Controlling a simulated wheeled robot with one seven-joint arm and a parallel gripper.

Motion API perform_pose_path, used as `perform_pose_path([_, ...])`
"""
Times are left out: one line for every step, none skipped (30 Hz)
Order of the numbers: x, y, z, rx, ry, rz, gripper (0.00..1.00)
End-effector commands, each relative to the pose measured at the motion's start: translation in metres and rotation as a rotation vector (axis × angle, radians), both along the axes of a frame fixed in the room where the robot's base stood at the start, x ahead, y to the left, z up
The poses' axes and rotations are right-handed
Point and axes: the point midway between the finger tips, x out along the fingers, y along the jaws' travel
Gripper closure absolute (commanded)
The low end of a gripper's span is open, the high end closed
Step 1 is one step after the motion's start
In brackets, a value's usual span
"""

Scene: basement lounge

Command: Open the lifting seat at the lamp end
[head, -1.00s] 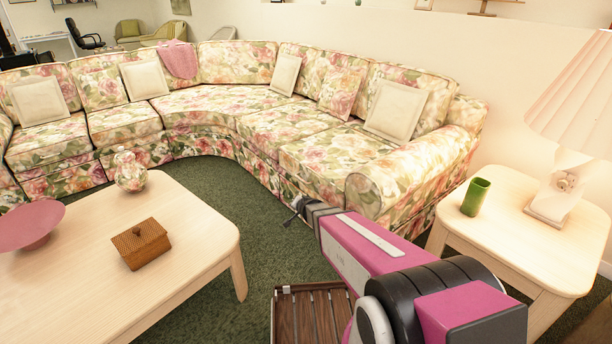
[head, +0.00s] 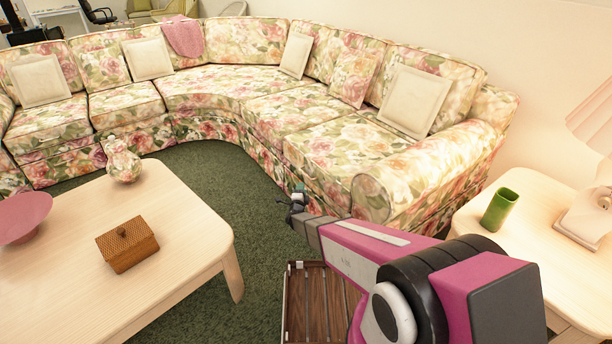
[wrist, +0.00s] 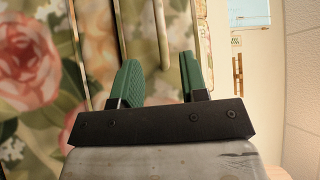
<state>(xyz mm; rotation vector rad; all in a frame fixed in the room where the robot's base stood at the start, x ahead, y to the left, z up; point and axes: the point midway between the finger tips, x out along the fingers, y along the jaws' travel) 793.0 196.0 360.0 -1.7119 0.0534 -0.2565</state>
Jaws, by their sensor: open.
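The lifting seat (head: 335,146) at the lamp end of the floral sectional sofa is the rightmost seat, beside the rolled arm. It looks down and level with its neighbour. My gripper (head: 296,204) is open and empty, low in front of the sofa, near the seat's front. I cannot tell whether it touches the sofa. In the wrist view my two green fingers (wrist: 160,82) are apart, with floral fabric (wrist: 40,75) filling the left side and pale edges running between and beyond them. The lamp (head: 590,215) is partly cut off at the right edge.
A side table (head: 540,250) with a green cup (head: 499,209) stands right of my arm. A coffee table (head: 185,240) with a wicker box (head: 127,248), round vase (head: 122,160) and pink bowl (head: 22,215) is at left. A slatted wooden piece (head: 318,300) lies below my arm.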

Motion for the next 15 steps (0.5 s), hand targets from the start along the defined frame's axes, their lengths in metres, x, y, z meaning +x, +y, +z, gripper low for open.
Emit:
perform_pose_path([0.006,-0.001,0.0,-0.001,0.0,0.0,0.6])
perform_pose_path([0.01,-0.002,0.0,-0.001,0.0,0.0,0.6])
perform_pose_path([0.015,-0.003,0.001,-0.001,0.0,0.0,0.6])
perform_pose_path([0.019,-0.003,0.002,-0.001,0.0,-0.001,0.6])
perform_pose_path([0.024,-0.004,0.003,-0.001,-0.001,-0.001,0.6])
perform_pose_path([0.03,-0.005,0.003,-0.001,-0.001,-0.001,0.6])
perform_pose_path([0.035,-0.006,0.004,-0.001,-0.001,-0.001,0.6])
perform_pose_path([0.04,-0.007,0.005,-0.001,0.0,0.0,0.6])
perform_pose_path([0.047,-0.008,0.005,-0.001,0.0,0.0,0.6])
perform_pose_path([0.053,-0.009,0.006,-0.002,0.001,0.0,0.6])
perform_pose_path([0.058,-0.01,0.006,-0.002,0.0,0.0,0.6])
perform_pose_path([0.066,-0.012,0.008,-0.002,0.0,-0.001,0.6])
perform_pose_path([0.071,-0.013,0.009,-0.002,0.0,-0.001,0.6])
perform_pose_path([0.076,-0.014,0.01,-0.002,0.0,0.0,0.6])
perform_pose_path([0.081,-0.014,0.011,-0.002,0.001,0.001,0.6])
